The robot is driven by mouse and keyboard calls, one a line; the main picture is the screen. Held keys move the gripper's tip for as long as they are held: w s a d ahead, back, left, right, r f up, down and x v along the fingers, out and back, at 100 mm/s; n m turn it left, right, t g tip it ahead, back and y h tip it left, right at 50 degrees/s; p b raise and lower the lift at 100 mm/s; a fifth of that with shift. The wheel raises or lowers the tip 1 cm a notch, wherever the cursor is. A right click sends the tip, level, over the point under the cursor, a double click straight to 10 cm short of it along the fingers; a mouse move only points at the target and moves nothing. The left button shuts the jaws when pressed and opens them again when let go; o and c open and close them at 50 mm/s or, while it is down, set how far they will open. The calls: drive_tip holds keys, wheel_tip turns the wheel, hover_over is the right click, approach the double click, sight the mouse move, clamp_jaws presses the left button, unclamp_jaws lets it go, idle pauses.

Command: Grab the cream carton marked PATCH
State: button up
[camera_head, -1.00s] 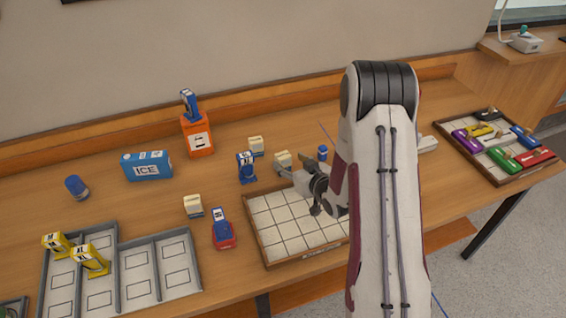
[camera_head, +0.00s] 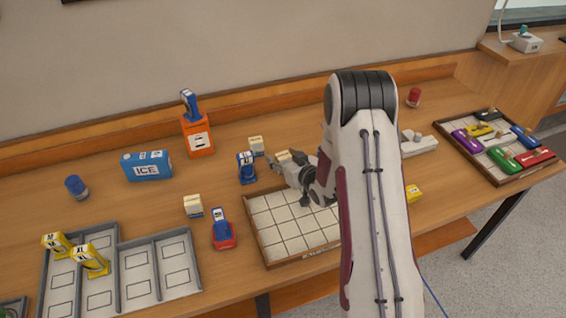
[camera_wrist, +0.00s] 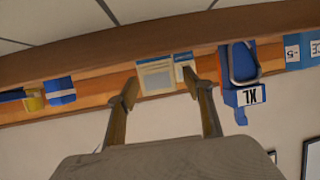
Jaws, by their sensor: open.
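Several small cream cartons with blue bases stand on the table; no PATCH mark is legible. One carton (camera_head: 283,155) is just behind the white-gridded tray, partly hidden by my gripper (camera_head: 281,168). Another carton (camera_head: 256,146) stands behind it to the left, and a third (camera_head: 193,206) is left of the tray. In the wrist view, which is upside down, my gripper (camera_wrist: 164,92) is open and empty, its fingers either side of a cream carton (camera_wrist: 155,77) ahead. A second carton (camera_wrist: 184,66) shows beside the right finger. Contact cannot be told.
A blue XL piece (camera_head: 246,167) stands close left of the cartons; it also shows in the wrist view (camera_wrist: 243,97). The gridded tray (camera_head: 262,238) has a raised brown rim. A blue ICE box (camera_head: 147,167) and orange holder (camera_head: 198,137) stand further left.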

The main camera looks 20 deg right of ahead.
sight(283, 155)
idle(0.3)
drive_tip(key=c, duration=1.2)
drive_tip(key=shift+r, duration=0.2)
drive_tip(key=shift+r, duration=4.85)
